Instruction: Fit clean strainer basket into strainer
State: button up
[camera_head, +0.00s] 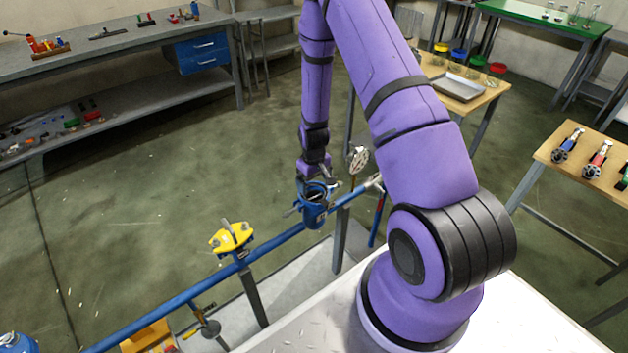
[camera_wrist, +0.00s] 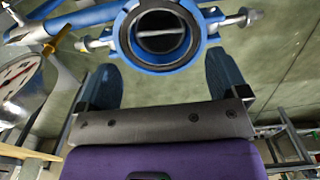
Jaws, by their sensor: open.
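The blue strainer (camera_head: 314,213) sits on the blue pipe with its round mouth uncovered. My gripper (camera_head: 318,183) is directly above it, pointing down. In the wrist view the strainer's blue rim (camera_wrist: 123,40) lies just beyond my open gripper (camera_wrist: 166,72), whose blue fingers are spread to either side. The mouth has a grey inner ring and a dark inside, with a pale bar across it. This may be a basket's handle, but I cannot tell for sure. Nothing is held between the fingers. Bolts stick out from both sides of the strainer.
A round gauge (camera_head: 358,158) stands close beside the strainer and also shows in the wrist view (camera_wrist: 20,88). A yellow fitting (camera_head: 232,238) sits further along the blue pipe (camera_head: 180,299). A metal tray (camera_head: 457,87) lies on a wooden table behind. A workbench (camera_head: 110,44) stands at the left.

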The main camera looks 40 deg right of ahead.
jog(key=s+a+r+t, duration=0.1)
jog(key=s+a+r, duration=0.1)
jog(key=r, duration=1)
jog(key=s+a+r+t, duration=0.1)
jog(key=s+a+r, duration=0.15)
jog(key=r, duration=1.05)
jog(key=s+a+r+t, duration=0.1)
jog(key=s+a+r, duration=0.15)
jog(key=r, duration=0.95)
jog(key=s+a+r+t, duration=0.1)
jog(key=s+a+r, duration=0.2)
jog(key=s+r, duration=0.3)
jog(key=s+a+r+t, duration=0.1)
jog(key=s+a+r, duration=0.2)
jog(key=s+r, duration=0.4)
jog(key=shift+s, duration=3.3)
